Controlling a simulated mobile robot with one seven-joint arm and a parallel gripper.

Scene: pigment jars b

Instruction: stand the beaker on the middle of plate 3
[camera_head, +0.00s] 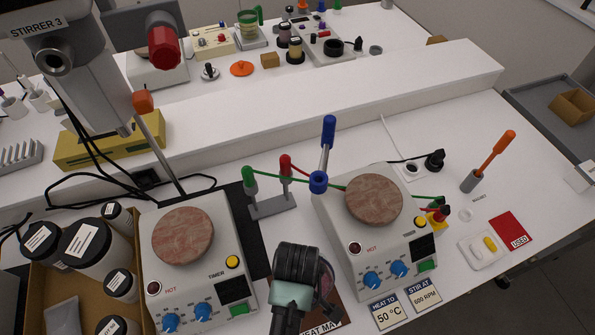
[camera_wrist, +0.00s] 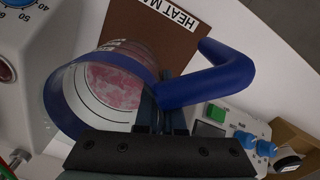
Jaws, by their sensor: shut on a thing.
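The beaker (camera_wrist: 72,112) shows in the wrist view as a clear vessel with a blue rim, a blue handle and mottled pinkish matter inside. My gripper (camera_wrist: 163,112) is shut on the beaker at its handle side, and the beaker looks tilted from this view. In the head view my wrist stands over the heat mat and mostly hides the beaker. Two hot plates show there: the left one has a round reddish-brown top (camera_head: 183,235), bare, beneath Stirrer 3 (camera_head: 85,65); the right one has a similar bare top (camera_head: 373,200). I read no plate numbers.
A brown heat mat (camera_head: 329,306) lies between the hot plates. A box of jars (camera_head: 95,250) stands close on the left. A small stand with coloured levers (camera_head: 272,205) is behind, between the plates. Stirrer 3's post rises behind the left plate.

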